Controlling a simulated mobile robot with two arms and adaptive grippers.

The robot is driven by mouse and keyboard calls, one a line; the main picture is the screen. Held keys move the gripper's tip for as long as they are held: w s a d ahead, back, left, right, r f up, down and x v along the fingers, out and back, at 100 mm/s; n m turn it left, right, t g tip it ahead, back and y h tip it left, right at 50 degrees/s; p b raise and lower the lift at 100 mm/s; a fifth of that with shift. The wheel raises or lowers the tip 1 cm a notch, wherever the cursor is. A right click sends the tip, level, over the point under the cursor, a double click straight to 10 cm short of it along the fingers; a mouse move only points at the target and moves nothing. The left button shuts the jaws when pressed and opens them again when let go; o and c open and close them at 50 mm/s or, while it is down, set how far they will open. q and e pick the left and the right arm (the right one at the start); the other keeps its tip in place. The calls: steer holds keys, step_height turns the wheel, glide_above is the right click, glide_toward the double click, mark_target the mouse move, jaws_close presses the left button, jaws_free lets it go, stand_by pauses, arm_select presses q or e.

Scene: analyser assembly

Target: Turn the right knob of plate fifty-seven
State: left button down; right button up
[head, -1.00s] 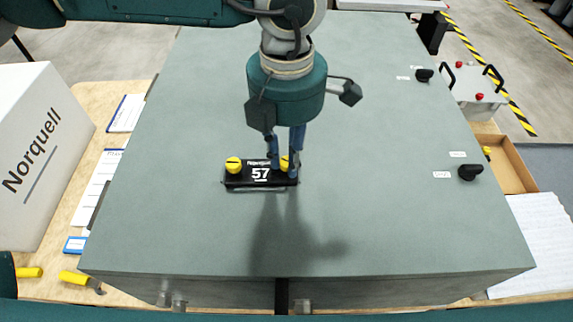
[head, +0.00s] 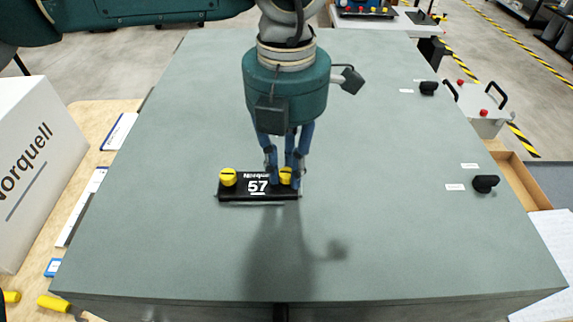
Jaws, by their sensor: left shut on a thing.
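Plate fifty-seven (head: 257,196) is a small black plate with a white 57, lying on the grey-green top of a large cabinet (head: 180,240). Its left yellow knob (head: 228,178) is bare, with a dark slot across its top. Its right yellow knob (head: 286,174) is partly hidden between the blue fingers of my left gripper (head: 284,178). The gripper points down from above and is shut on this right knob. My right gripper is not in view.
Black knobs (head: 485,184) and (head: 429,88) stand along the cabinet's right side. A white Norquell box (head: 35,165) stands on the wooden table at left, near yellow-handled items (head: 53,302). An open cardboard box (head: 520,190) is at right. The cabinet top around the plate is clear.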

mark_target(287, 172)
arm_select(q)
steer(key=c, duration=1.6)
jaws_free()
steer(key=shift+o, duration=0.2)
step_height(287, 172, up, 12)
